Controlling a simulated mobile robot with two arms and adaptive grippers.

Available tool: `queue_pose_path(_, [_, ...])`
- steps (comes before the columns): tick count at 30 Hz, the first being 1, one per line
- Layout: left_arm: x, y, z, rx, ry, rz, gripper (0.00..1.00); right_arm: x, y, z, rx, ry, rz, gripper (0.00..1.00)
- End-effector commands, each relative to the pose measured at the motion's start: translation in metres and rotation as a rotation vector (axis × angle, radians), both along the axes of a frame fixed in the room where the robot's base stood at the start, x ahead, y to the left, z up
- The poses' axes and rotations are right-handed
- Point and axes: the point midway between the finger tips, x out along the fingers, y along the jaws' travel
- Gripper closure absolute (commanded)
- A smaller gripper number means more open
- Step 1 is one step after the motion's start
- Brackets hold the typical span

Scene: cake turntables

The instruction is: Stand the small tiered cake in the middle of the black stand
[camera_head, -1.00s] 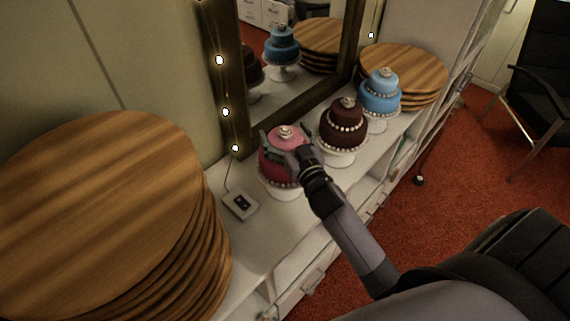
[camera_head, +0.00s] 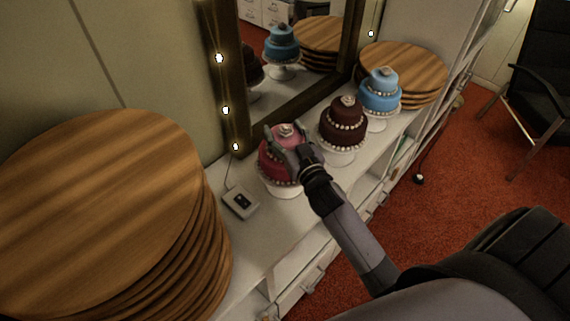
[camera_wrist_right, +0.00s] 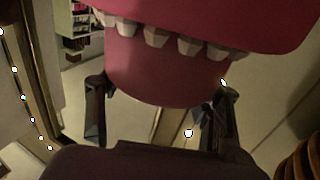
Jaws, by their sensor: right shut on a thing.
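The pink tiered cake (camera_head: 275,167), with a rosette on top and pearls around its base, sits upright over a white stand (camera_head: 286,191) on the shelf in the head view. My right gripper (camera_head: 283,136) is shut on its upper tier, one finger on each side. In the right wrist view the pink cake (camera_wrist_right: 160,75) fills the upper middle, its narrow tier between the fingers of my right gripper (camera_wrist_right: 163,105). No black stand shows in these frames. My left gripper is not in view.
A brown tiered cake (camera_head: 343,131) on a white stand is close right of the pink one, a blue cake (camera_head: 380,95) beyond it. A small box (camera_head: 240,201) lies left. Wooden board stacks (camera_head: 95,210) stand at both ends. A mirror frame (camera_head: 300,108) rises behind.

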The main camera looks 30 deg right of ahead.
Motion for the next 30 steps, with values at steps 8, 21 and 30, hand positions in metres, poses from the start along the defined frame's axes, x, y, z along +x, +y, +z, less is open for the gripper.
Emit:
queue_pose_path(8, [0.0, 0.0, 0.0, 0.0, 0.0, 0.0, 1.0, 0.0, -0.001, 0.0, -0.002, 0.0, -0.002, 0.89])
queue_pose_path(21, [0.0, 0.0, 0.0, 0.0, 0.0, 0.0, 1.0, 0.0, -0.001, 0.003, -0.003, -0.006, 0.0, 1.0])
queue_pose_path(30, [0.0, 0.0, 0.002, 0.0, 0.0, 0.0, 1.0, 0.001, 0.0, 0.029, -0.006, -0.011, 0.002, 1.0])
